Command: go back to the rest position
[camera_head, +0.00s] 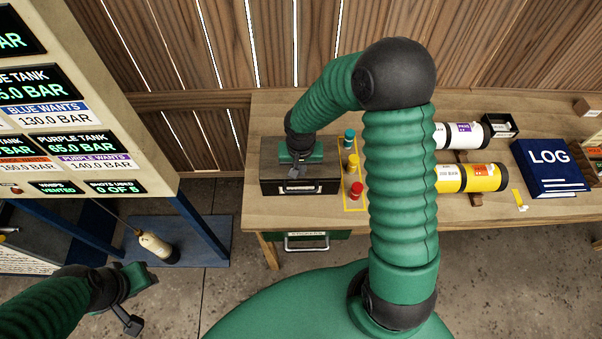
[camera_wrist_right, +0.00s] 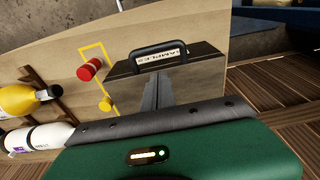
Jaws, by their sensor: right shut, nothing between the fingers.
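My right gripper (camera_head: 299,170) is over the dark metal box (camera_head: 325,187) at the left end of the workbench. In the right wrist view the grey fingers (camera_wrist_right: 165,92) are together with nothing between them. The box (camera_wrist_right: 205,75) is behind them, with a black carry handle (camera_wrist_right: 160,50) and a label. I cannot tell whether the fingertips touch the box. My left gripper (camera_head: 128,290) hangs at the lower left, beside the panel stand and away from the bench; its finger opening is unclear.
The bench (camera_head: 300,216) carries teal, yellow and red small pieces (camera_head: 356,190) beside the box. A white cylinder (camera_head: 455,135), a yellow cylinder (camera_head: 470,178) and a blue LOG book (camera_head: 548,168) are farther right. The display panel (camera_head: 100,110) stands left; a bottle (camera_head: 155,246) is below it.

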